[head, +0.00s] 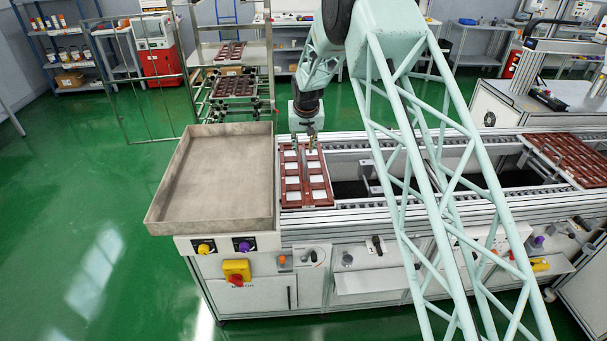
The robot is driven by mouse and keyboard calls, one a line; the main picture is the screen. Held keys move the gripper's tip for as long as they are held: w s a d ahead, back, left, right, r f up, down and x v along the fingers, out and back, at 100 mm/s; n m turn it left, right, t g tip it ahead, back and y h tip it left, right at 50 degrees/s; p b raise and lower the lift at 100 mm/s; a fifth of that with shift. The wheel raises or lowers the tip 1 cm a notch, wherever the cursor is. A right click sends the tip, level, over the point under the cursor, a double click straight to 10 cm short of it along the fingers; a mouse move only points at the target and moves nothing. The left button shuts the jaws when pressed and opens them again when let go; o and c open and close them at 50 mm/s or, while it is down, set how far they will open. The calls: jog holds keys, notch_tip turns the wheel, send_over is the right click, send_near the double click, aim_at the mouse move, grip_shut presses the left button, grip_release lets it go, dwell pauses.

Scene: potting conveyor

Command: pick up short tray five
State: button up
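A short reddish-brown tray (306,190) with pale square pieces in its pockets lies on the left end of the conveyor, just right of the metal bin. No number shows on it, so I cannot tell if it is tray five. My gripper (308,146) points down at the far part of this tray. Its fingers look small, and I cannot tell whether they touch the tray or how far apart they are. Another brown tray (572,157) lies at the conveyor's right end. More brown trays (235,86) sit on a rack at the back.
A large empty metal bin (222,180) with raised walls stands left of the tray. Conveyor rails (370,203) run to the right, with an open gap between them. My lattice arm link crosses over the conveyor. The wire rack (196,85) stands behind.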

aim_at(304, 156)
jog(key=shift+x, duration=0.95)
jog(key=shift+f, duration=0.2)
jog(key=shift+b+x, duration=0.3)
jog(key=shift+x, duration=2.15)
jog(key=shift+f+b, duration=0.3)
grip_shut()
